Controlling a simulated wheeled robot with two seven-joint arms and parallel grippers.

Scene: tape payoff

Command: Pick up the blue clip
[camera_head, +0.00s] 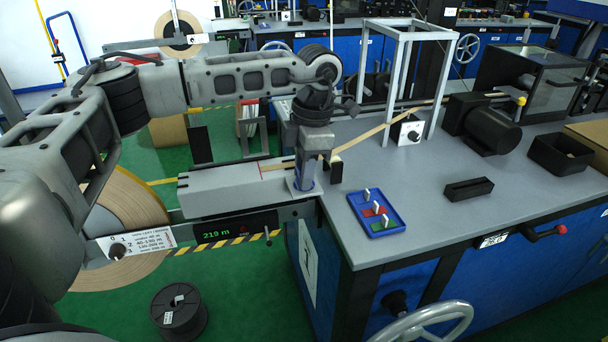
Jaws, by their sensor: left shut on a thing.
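The blue tray (362,221) lies near the front edge of the grey worktop. It holds small clips with white upright tabs: a red one (375,212), a green one (391,226) and a rear one (366,195), whose base looks blue against the tray. My left gripper (305,178) points down, left of the tray and apart from it, at the right end of a grey guide block (225,190). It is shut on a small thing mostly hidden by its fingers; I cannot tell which. A blue-grey upright part shows there. My right gripper is out of view.
A tan tape (370,135) runs from the guide block through a white frame (386,100). A black motor (485,122), black bin (560,154) and black holder (468,188) stand right. The worktop around the tray is clear. A handwheel (425,322) juts out in front.

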